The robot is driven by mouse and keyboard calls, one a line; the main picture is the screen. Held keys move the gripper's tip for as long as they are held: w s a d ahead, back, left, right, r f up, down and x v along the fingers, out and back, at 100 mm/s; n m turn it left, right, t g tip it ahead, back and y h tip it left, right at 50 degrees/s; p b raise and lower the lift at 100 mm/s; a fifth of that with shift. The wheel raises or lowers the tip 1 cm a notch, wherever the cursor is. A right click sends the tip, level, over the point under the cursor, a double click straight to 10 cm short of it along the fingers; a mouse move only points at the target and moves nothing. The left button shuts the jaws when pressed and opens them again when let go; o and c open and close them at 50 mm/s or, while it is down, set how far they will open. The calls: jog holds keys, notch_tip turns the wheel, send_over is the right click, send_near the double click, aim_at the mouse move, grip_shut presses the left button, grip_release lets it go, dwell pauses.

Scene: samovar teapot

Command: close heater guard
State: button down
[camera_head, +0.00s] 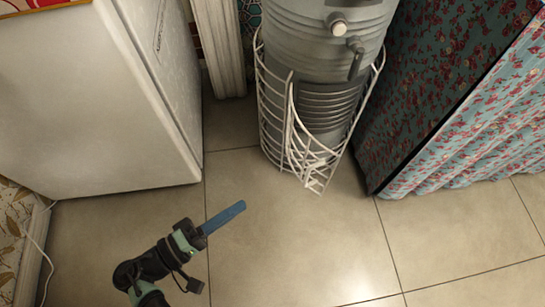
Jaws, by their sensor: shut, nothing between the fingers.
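The heater (325,60) is a grey metal cylinder at the top centre, with a round knob and a tap-like handle on its front. A white wire guard (268,118) curves around its lower part. A wire section at the front, the guard door (312,165), stands out at an angle from the rest, towards the viewer. My gripper (238,209) is at the lower left of the heater, above the tiled floor, apart from the guard. Its blue fingers are together, empty, and point up and to the right.
A white fridge-like cabinet (95,110) stands at the left. A flowered fabric-covered block (465,95) stands close to the right of the heater. A white cable (38,245) runs along the left wall. The tiled floor (300,250) in front is clear.

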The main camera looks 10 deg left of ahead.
jog(key=s+d+b+x, duration=0.1)
jog(key=b+x, duration=0.3)
jog(key=x, duration=0.9)
jog(key=shift+s+d, duration=0.2)
jog(key=shift+d, duration=0.05)
jog(key=shift+d, duration=0.15)
